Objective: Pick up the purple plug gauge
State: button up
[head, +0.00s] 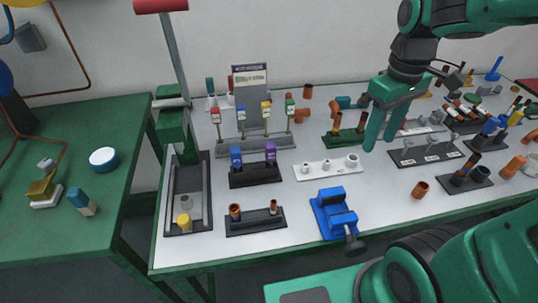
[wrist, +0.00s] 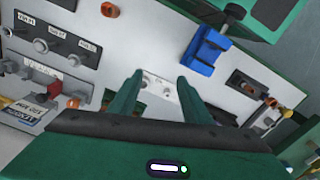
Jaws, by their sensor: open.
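The purple plug gauge (head: 270,152) stands upright in a small black stand (head: 256,179) near the middle of the table in the head view. A blue plug gauge (head: 236,158) stands beside it on the left. My gripper (head: 381,145) is in the air to the right of the purple gauge, fingers pointing down, apart from it. The gripper is open and empty. In the wrist view its two fingers (wrist: 160,80) are spread over a white block with holes. I cannot make out the purple gauge in the wrist view.
The white holed block (head: 325,168) lies right of the black stand. A blue vise (head: 336,212) and a stand with copper pieces (head: 256,220) are in front. A rack with coloured-top gauges (head: 255,142) and a sign stands behind. Copper fittings and labelled stands crowd the right.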

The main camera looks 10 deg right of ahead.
jog(key=w+a+n, duration=0.6)
jog(key=a+n, duration=0.1)
jog(key=a, duration=0.2)
jog(key=n, duration=0.7)
send_over(271, 144)
jog(key=d, duration=0.1)
jog(key=shift+r, duration=0.1)
jog(key=shift+n, duration=0.3)
jog(key=f, duration=0.2)
jog(key=a+f, duration=0.1)
jog(key=f, duration=0.1)
jog(key=shift+f, duration=3.45)
jog(key=c, duration=1)
